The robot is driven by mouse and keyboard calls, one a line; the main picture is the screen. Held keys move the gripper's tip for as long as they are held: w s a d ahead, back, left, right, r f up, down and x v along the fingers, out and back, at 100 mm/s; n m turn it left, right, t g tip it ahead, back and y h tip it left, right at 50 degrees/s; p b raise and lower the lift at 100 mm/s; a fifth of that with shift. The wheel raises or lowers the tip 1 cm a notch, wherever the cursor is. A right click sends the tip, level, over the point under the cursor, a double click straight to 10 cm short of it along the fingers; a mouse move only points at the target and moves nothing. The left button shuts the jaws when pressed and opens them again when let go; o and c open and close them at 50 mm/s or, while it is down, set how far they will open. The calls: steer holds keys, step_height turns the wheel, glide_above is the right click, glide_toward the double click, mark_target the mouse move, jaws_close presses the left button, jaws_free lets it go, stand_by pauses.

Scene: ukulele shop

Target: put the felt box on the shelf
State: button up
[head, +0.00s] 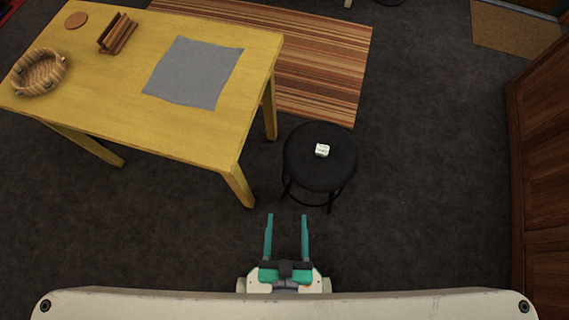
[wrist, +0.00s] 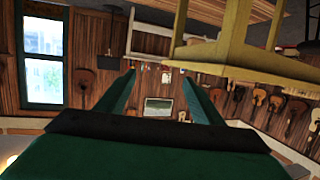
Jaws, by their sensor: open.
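A small white box (head: 322,150) with faint dark marking lies on the seat of a round black stool (head: 305,172). It is the only small box I make out, but I cannot tell whether it is the felt box. My gripper (head: 286,216) is open and empty, in front of the stool and apart from it. Its two green fingers also show in the wrist view (wrist: 157,78), with nothing between them. A pale, shelf-like unit (wrist: 155,40) stands against the wall in the wrist view; I cannot tell whether it is the shelf.
A yellow table (head: 190,125) left of the stool holds a grey cloth (head: 195,72), a woven basket (head: 39,73), a brown wooden rack (head: 117,35) and a round coaster (head: 76,20). A wooden cabinet (head: 540,150) stands at the right. The dark floor between stool and cabinet is clear.

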steer(key=shift+o, duration=0.5)
steer(key=shift+y, duration=0.3)
steer(key=r, duration=0.1)
steer(key=s+r, duration=0.1)
steer(key=r, duration=0.2)
steer(key=shift+s+a+r, duration=0.25)
steer(key=shift+a+r, duration=0.1)
steer(key=m+g+h, duration=0.2)
steer(key=m+h, duration=0.1)
steer(key=h, duration=0.1)
glide_toward(321, 154)
steer(key=x, duration=0.2)
steer(key=d+x, duration=0.1)
steer(key=x, duration=0.2)
steer(key=shift+s+f, duration=0.1)
steer(key=shift+f, duration=0.05)
steer(key=shift+w+a+r+x, duration=0.1)
steer(key=shift+a+x, duration=0.1)
steer(key=shift+x, duration=0.95)
steer(key=shift+w+a+r+x, duration=0.1)
steer(key=shift+a+x, duration=0.1)
steer(key=shift+x, duration=0.9)
steer(key=shift+w+d+f, duration=0.15)
steer(key=shift+w+f, duration=0.1)
steer(key=shift+w, duration=0.1)
steer(key=c, duration=1.2)
